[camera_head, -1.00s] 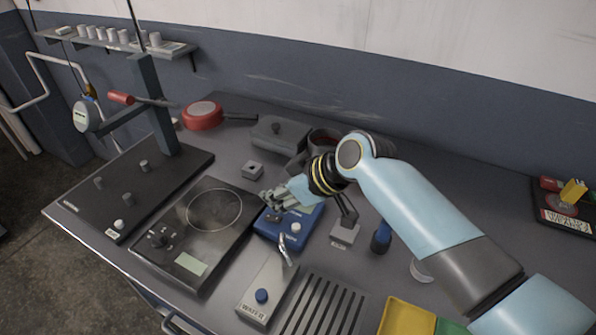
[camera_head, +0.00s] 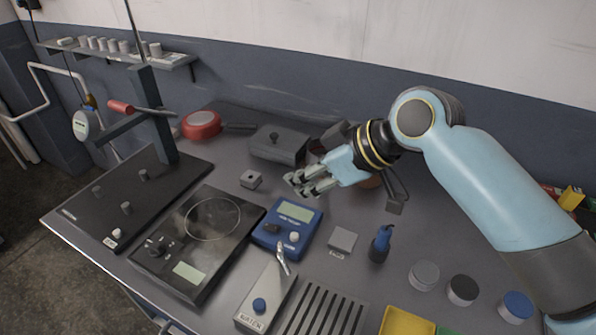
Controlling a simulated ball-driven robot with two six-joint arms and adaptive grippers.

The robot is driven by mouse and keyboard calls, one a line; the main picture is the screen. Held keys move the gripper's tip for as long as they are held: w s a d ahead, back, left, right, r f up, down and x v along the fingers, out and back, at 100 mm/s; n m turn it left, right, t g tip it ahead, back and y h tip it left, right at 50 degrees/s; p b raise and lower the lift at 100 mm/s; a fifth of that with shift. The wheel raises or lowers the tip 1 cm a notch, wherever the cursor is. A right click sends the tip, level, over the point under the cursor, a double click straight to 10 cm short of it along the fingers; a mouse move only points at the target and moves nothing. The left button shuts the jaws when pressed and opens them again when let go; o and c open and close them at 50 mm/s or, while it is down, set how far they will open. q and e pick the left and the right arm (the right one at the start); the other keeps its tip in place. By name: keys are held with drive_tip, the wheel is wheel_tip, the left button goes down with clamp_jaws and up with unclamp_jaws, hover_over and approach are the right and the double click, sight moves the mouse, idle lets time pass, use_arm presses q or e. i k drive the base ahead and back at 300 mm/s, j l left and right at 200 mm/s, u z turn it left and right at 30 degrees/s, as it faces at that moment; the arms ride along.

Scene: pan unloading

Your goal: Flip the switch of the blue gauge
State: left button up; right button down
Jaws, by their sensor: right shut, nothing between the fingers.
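The blue gauge (camera_head: 309,228) sits on the grey table, right of the black hot plate. Its pale green display, a dark switch-like part on its left and a white round knob are visible; which way the switch is set is too small to tell. My right gripper (camera_head: 299,186) is shut and empty. It hangs above and behind the gauge, apart from it. My left gripper is not in view.
The hot plate (camera_head: 184,268) and a black stand base (camera_head: 85,205) lie to the left. A switch box (camera_head: 250,318) and a slotted grey rack (camera_head: 322,312) are in front. A small grey block (camera_head: 342,240) and a blue-handled tool (camera_head: 380,245) stand to the right.

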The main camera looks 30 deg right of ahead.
sight(274, 228)
drive_tip(key=k, duration=1.5)
